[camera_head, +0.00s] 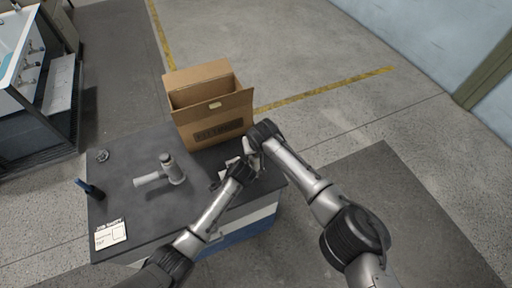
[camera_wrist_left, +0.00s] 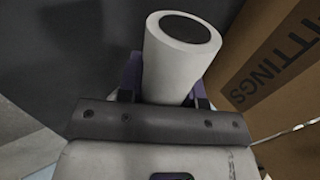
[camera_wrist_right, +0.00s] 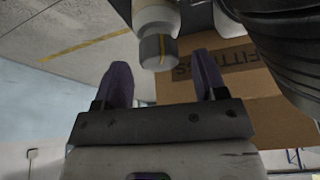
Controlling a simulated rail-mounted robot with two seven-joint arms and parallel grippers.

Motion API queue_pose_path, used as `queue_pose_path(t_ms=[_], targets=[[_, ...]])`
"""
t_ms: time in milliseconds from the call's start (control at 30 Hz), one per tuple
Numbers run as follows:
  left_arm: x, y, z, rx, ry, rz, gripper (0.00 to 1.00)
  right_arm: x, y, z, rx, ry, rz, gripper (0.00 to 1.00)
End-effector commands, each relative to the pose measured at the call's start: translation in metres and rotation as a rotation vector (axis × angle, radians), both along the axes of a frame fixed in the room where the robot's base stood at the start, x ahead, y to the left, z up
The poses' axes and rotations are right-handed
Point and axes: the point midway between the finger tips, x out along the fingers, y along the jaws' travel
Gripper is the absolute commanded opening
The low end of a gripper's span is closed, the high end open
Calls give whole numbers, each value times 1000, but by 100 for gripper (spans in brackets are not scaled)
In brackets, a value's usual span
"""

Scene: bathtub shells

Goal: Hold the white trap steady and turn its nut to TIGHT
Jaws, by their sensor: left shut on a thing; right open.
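My left gripper (camera_head: 243,171) is shut on the white trap, whose pale pipe (camera_wrist_left: 177,62) with a dark round end stands up between the fingers in the left wrist view. In the head view the trap (camera_head: 231,163) is mostly hidden by my two grippers. In the right wrist view, the trap's white body (camera_wrist_right: 154,14) carries a grey nut (camera_wrist_right: 157,53) with a yellow line on it. My right gripper (camera_wrist_right: 160,62) is open, with the nut between and just past its fingertips. No gap or contact with the fingers can be judged surely.
A second, greyer pipe piece (camera_head: 153,180) lies on the dark table (camera_head: 135,215). An open cardboard box (camera_head: 207,130) stands at the table's back, close to both grippers. A blue-black marker-like object (camera_head: 90,189), a small ring (camera_head: 102,156) and a card (camera_head: 110,234) are at the left.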

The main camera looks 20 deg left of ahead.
Motion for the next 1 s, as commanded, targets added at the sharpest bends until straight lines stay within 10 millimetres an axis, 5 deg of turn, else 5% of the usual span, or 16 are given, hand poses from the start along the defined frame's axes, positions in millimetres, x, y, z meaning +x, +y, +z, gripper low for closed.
queue_pose_path(t_ms=[667,1000], targets=[[0,0,0,0,0,0,5,5,2,-13,-1,-2,-1,64],[0,0,0,0,0,0,5,5,2,-12,-1,-2,-1,32]])
